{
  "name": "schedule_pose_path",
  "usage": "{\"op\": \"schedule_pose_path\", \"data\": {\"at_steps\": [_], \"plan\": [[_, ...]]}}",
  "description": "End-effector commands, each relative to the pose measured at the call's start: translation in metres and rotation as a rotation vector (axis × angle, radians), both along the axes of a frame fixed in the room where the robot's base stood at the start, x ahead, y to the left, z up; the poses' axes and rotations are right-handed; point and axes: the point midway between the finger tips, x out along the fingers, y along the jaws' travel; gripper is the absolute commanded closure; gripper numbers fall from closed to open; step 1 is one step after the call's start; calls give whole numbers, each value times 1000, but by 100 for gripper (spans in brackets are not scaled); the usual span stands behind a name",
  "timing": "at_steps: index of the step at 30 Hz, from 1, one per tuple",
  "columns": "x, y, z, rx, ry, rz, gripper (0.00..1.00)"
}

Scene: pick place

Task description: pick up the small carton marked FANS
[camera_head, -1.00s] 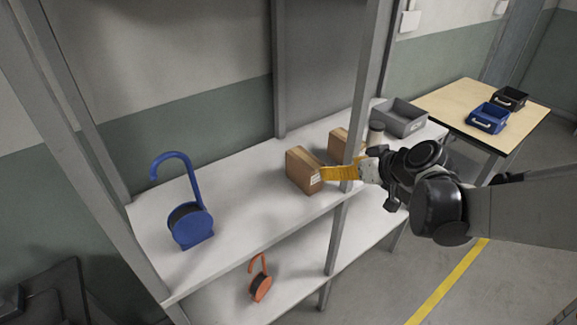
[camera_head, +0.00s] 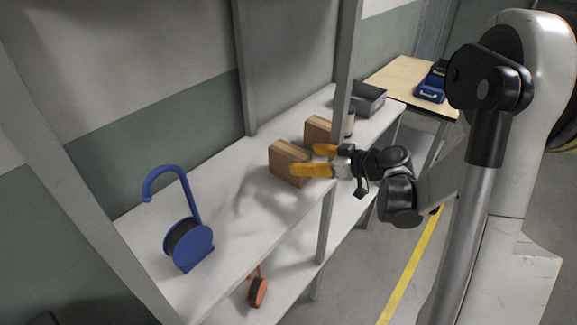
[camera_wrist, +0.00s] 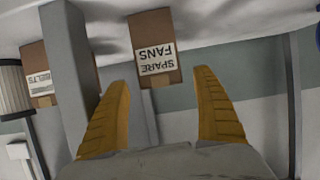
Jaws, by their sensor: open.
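The small brown carton marked SPARE FANS (camera_wrist: 155,62) is in the upper middle of the wrist view, its label upside down. It stands on the white upper shelf, and in the head view it is the nearer carton (camera_head: 281,160), partly hidden by a finger. My gripper (camera_head: 305,160) is open, its two yellow fingers spread apart at the carton's label side. In the wrist view the gripper (camera_wrist: 162,78) has the carton beyond and between its fingertips, with nothing held. I cannot tell whether a fingertip touches the carton.
A grey shelf post (camera_wrist: 72,75) stands close to one finger. Beyond it is a carton marked BELTS (camera_wrist: 38,78), with a grey bin (camera_head: 367,99) farther along. A blue hooked reel (camera_head: 187,243) stands at the shelf's left; bare shelf lies between.

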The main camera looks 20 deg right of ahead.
Motion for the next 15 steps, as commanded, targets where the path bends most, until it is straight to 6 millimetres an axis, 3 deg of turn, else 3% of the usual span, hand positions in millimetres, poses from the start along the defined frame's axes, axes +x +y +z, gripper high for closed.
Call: {"op": "schedule_pose_path", "data": {"at_steps": [8,15], "plan": [[16,13,-9,0,0,1,22],[43,33,-24,-1,0,1,22]]}}
